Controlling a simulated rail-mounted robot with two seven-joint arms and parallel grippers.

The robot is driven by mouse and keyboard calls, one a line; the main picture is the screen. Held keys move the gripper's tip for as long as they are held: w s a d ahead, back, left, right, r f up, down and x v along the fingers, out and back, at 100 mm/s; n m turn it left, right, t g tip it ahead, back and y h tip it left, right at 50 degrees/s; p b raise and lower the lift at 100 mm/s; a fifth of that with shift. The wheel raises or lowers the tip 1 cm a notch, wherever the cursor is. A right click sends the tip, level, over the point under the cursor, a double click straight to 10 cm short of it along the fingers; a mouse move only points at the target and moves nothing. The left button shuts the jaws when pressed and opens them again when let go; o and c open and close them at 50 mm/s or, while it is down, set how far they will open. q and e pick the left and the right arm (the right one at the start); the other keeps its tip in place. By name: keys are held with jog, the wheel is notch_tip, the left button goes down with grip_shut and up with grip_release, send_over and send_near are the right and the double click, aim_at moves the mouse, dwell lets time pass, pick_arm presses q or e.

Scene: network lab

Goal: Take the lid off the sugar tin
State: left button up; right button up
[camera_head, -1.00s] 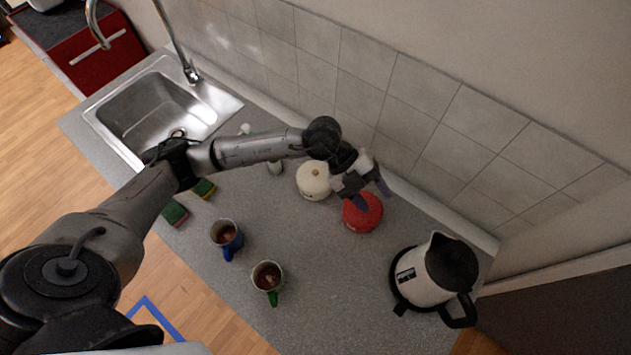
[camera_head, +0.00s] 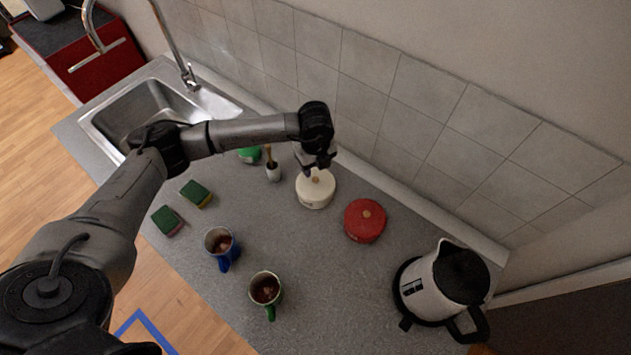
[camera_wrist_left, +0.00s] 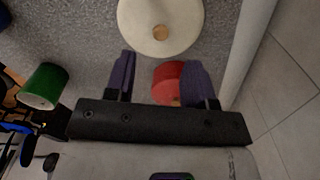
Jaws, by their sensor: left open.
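Two round lidded tins stand on the counter, one cream (camera_head: 314,194) and one red (camera_head: 365,221), each with a wooden knob on its lid. I cannot read which one is marked as sugar. My left gripper (camera_head: 316,168) is open and empty, above the cream tin and partly hiding its far side. In the left wrist view, the cream lid (camera_wrist_left: 160,12) with its knob lies just beyond the fingertips of my left gripper (camera_wrist_left: 160,62). The red tin (camera_wrist_left: 168,80) shows between the fingers, farther off. My right gripper is not in view.
A kettle (camera_head: 436,283) stands at the right. A blue mug (camera_head: 221,247) and a green mug (camera_head: 266,290) stand near the front edge. The tiled wall (camera_head: 420,100) runs behind the tins.

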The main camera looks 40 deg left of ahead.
aim_at(315, 179)
pick_arm(q)
jog(key=shift+f+p, duration=0.4)
jog(key=shift+f, duration=2.85)
grip_shut()
